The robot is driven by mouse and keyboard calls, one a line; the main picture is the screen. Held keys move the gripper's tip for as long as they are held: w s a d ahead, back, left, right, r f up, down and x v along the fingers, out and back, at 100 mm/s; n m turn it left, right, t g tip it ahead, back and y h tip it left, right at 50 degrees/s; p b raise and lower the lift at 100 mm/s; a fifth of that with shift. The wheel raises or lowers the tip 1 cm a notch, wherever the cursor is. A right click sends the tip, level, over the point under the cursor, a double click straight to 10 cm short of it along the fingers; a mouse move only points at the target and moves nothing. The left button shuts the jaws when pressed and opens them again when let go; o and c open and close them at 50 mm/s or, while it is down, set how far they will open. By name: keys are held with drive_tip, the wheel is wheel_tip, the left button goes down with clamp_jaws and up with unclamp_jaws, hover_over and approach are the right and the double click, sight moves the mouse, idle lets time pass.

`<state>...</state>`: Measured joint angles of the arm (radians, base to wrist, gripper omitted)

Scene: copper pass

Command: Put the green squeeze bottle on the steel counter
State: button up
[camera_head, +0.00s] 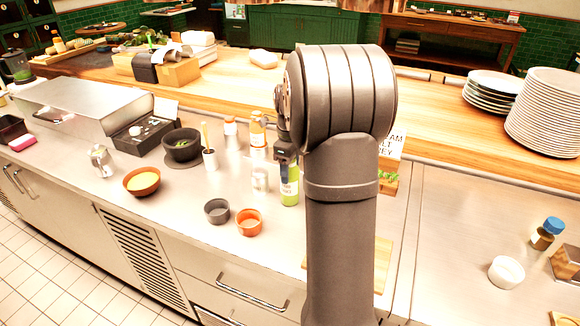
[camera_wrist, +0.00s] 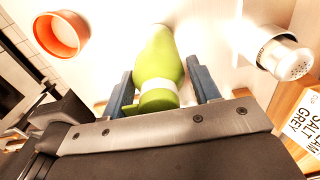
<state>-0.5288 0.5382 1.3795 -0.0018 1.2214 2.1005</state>
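The green squeeze bottle (camera_head: 289,190) is upright at the steel counter (camera_head: 190,235), just left of my arm in the head view. I cannot tell if its base touches the counter. In the wrist view the green bottle (camera_wrist: 159,57) lies between the two blue fingers of my gripper (camera_wrist: 160,75), with a pale band near the palm. The fingers are close on both sides of it. Whether they press on it is not clear. In the head view my gripper (camera_head: 287,155) is at the bottle's top and is partly hidden by my arm.
A metal shaker (camera_head: 260,180) stands close left of the bottle, with an orange-labelled bottle (camera_head: 258,132) behind. An orange ramekin (camera_head: 249,222) and a grey ramekin (camera_head: 217,211) sit in front. A wooden board (camera_head: 383,262) lies right. The counter's front left is clear.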

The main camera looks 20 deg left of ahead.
drive_tip(key=shift+o, duration=1.3)
drive_tip(key=shift+o, duration=0.5)
wheel_tip(320, 180, up, 17)
drive_tip(key=shift+r, duration=0.2)
drive_tip(key=shift+a, duration=0.1)
